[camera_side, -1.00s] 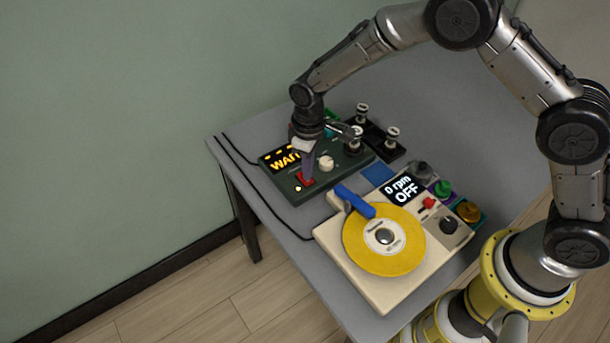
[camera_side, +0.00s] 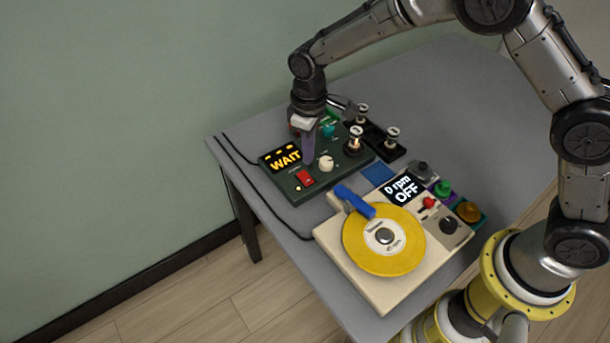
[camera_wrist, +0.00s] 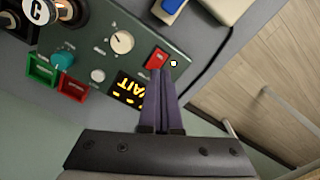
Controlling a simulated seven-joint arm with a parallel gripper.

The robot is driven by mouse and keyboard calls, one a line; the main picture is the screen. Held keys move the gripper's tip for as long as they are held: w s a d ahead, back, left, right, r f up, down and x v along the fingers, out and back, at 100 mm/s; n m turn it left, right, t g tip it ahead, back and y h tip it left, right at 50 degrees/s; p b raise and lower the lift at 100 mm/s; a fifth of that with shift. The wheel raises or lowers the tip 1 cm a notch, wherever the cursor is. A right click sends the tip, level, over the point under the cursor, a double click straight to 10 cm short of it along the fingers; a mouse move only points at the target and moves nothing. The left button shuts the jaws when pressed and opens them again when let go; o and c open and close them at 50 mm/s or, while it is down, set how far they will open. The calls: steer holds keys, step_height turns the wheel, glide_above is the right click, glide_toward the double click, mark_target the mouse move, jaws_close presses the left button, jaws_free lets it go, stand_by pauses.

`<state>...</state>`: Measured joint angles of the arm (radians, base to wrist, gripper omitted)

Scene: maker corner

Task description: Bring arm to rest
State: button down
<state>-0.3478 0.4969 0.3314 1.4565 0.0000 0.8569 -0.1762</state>
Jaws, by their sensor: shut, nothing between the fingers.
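My gripper (camera_side: 308,160) is shut and empty, its purple fingers pointing down above the dark green control box (camera_side: 337,177). In the side view the fingertips show just behind the red switch (camera_side: 305,178), apart from it as far as I can tell. In the wrist view the closed fingers (camera_wrist: 158,75) reach toward the red switch (camera_wrist: 157,59) and partly cover the display (camera_wrist: 126,90). The display (camera_side: 285,160) reads WAIT in yellow. A cream knob (camera_side: 326,163) sits right of the fingers. My arm arches over the table from the right.
A cream turntable-like machine (camera_side: 385,298) with a yellow disc (camera_side: 370,262) and blue lever (camera_side: 354,200) stands in front; its screen (camera_side: 404,189) reads 0 rpm OFF. Dark holders with spools (camera_side: 392,137) stand behind the box. The grey table (camera_side: 450,95) is clear at the back right.

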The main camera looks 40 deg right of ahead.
steer(key=d+r+m+t, duration=0.1)
steer(key=d+r+t, duration=0.3)
steer(key=r, duration=0.9)
steer(key=s+d+r+m, duration=0.2)
steer(key=s+d+r, duration=0.5)
steer(key=r, duration=0.2)
steer(key=s+d+r+m+t, duration=0.1)
steer(key=s+d+r, duration=0.1)
steer(key=s, duration=0.4)
steer(key=s+d+r+t, duration=0.1)
steer(key=s+d+r, duration=0.1)
steer(key=s, duration=0.5)
steer(key=s+d+f+m, duration=0.1)
steer(key=s+f+m, duration=0.1)
steer(key=s+f, duration=0.4)
steer(key=s, duration=0.3)
steer(key=shift+d+f, duration=0.2)
steer(key=shift+f, duration=0.1)
